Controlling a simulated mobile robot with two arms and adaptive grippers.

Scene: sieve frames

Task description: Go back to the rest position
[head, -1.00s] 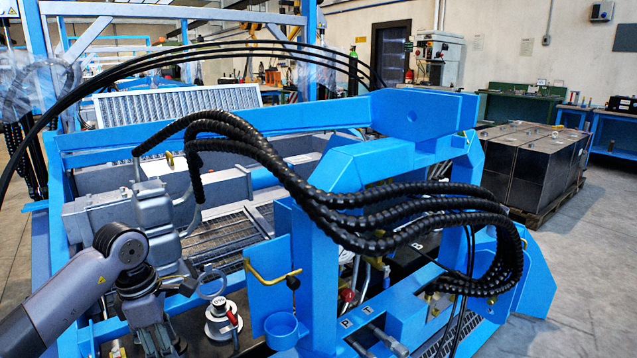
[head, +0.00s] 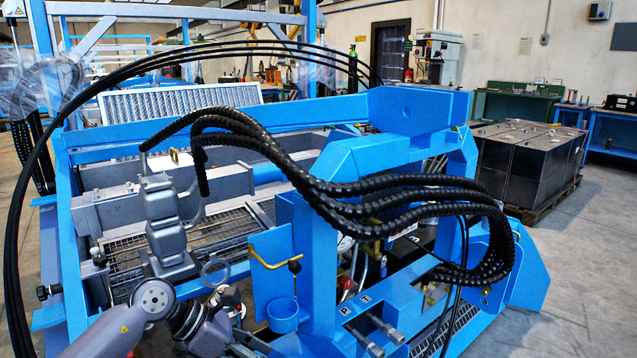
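My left arm comes in at the lower left of the head view. Its wrist and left gripper (head: 232,338) are low in the picture, pointing right and down in front of the blue machine frame (head: 318,240). The fingers are dark and partly cut off by the lower edge, so I cannot tell whether they are open or shut. I see nothing clearly held in them. My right arm and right gripper are not in view.
The blue frame fills the middle, with thick black hoses (head: 400,195) arching over it. A grey metal unit (head: 163,215) stands behind my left arm. A blue cup-like holder (head: 283,316) is right of the gripper. Open floor (head: 565,270) lies at the right.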

